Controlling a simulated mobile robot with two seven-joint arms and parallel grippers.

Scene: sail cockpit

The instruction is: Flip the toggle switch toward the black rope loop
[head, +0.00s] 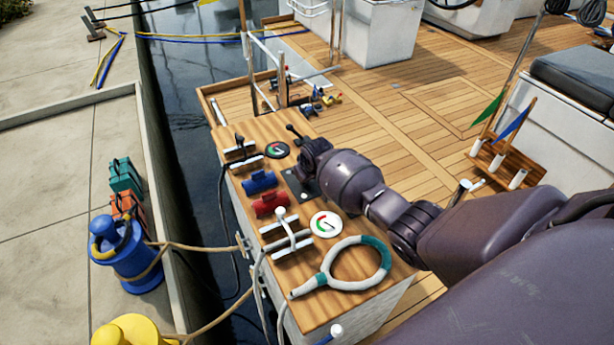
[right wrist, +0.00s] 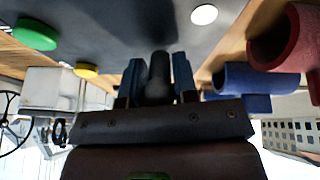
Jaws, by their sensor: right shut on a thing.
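The toggle switch is a dark rounded lever (right wrist: 158,78) on a dark plate (right wrist: 110,25), upside down in the right wrist view. My right gripper (right wrist: 158,80) is shut on it, with a blue fingertip on each side. In the head view my right gripper (head: 308,168) covers the lever, and only the left part of the dark plate (head: 292,188) shows. Which way the lever leans cannot be told. A black rope (head: 237,153) lies around a cleat at the far left corner of the wooden top. My left gripper is not in view.
Blue (head: 260,181) and red (head: 270,204) clutch-like bodies sit left of the plate. A cleat with white rope (head: 285,228), a round white badge (head: 326,224) and a teal-and-white loop (head: 355,264) lie nearer. The plate carries green (right wrist: 35,35), yellow (right wrist: 85,70) and white (right wrist: 204,14) buttons.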

